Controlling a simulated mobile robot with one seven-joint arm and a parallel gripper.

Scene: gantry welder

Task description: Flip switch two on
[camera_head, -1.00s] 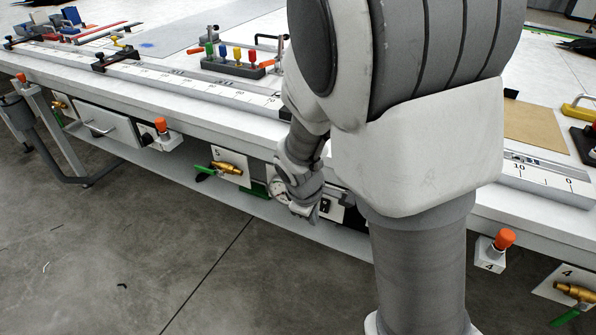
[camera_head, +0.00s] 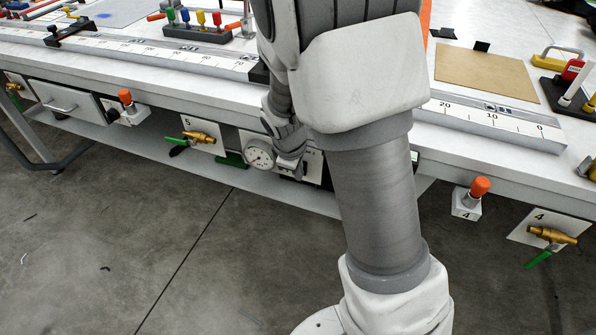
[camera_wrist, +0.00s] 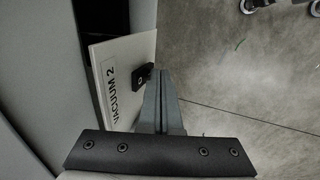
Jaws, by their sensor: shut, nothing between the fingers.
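In the wrist view, a white plate (camera_wrist: 122,55) reads "VACUUM 2" and carries a small black switch (camera_wrist: 141,78). My gripper (camera_wrist: 163,76) is shut and empty, its fingertips just right of the switch. I cannot tell whether they touch it, and the switch's position is not clear. In the head view, my gripper (camera_head: 290,172) is at the table's front, in front of the plate right of the round gauge (camera_head: 259,154). My arm and gripper hide most of that plate.
The white table's front edge (camera_head: 170,97) runs above the panels. A brass valve with a green handle (camera_head: 195,138) is left of the gauge. An orange knob (camera_head: 480,188) and another brass valve (camera_head: 552,235) are at the right.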

